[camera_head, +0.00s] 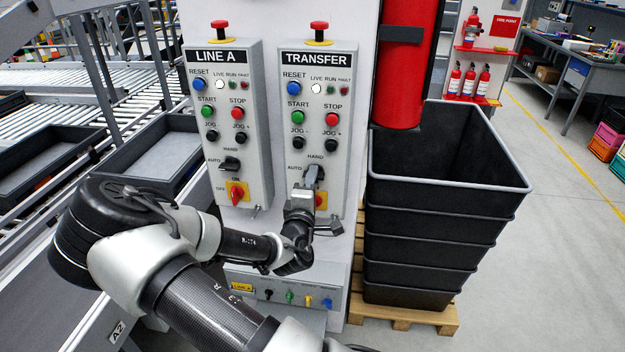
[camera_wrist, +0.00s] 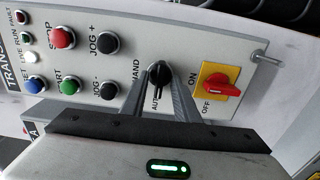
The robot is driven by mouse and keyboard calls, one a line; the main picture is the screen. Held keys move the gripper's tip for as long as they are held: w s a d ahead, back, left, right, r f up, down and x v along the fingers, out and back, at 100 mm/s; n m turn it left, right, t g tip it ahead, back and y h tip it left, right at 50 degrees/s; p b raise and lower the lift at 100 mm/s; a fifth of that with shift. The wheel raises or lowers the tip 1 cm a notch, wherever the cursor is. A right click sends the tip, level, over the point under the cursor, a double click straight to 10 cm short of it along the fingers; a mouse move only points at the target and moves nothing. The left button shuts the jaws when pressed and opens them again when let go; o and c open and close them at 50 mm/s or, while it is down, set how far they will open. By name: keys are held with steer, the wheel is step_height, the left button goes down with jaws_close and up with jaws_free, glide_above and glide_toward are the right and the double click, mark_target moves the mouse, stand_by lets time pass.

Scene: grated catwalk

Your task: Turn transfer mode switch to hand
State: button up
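The TRANSFER control box (camera_head: 335,62) is a light grey panel on a white pillar. Its mode switch, a black knob (camera_wrist: 158,72), shows in the wrist view between the HAND and AUTO labels. The knob's handle lies along the AUTO direction. My gripper (camera_head: 309,182) is at this knob and hides most of it in the head view. In the wrist view its two grey fingers reach to the knob, one on either side. I cannot tell whether they press on it. A red rotary switch on a yellow plate (camera_wrist: 220,85) sits beside the knob, close to my right finger.
The LINE A box (camera_head: 222,62), with the same layout, hangs to the left. Above the TRANSFER knob are black jog buttons (camera_head: 299,143) and a red stop button (camera_head: 333,120). Stacked black crates (camera_head: 445,200) on a pallet stand close on the right. Conveyors lie left.

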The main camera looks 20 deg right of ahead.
steer(key=shift+w+d, duration=0.15)
jaws_close()
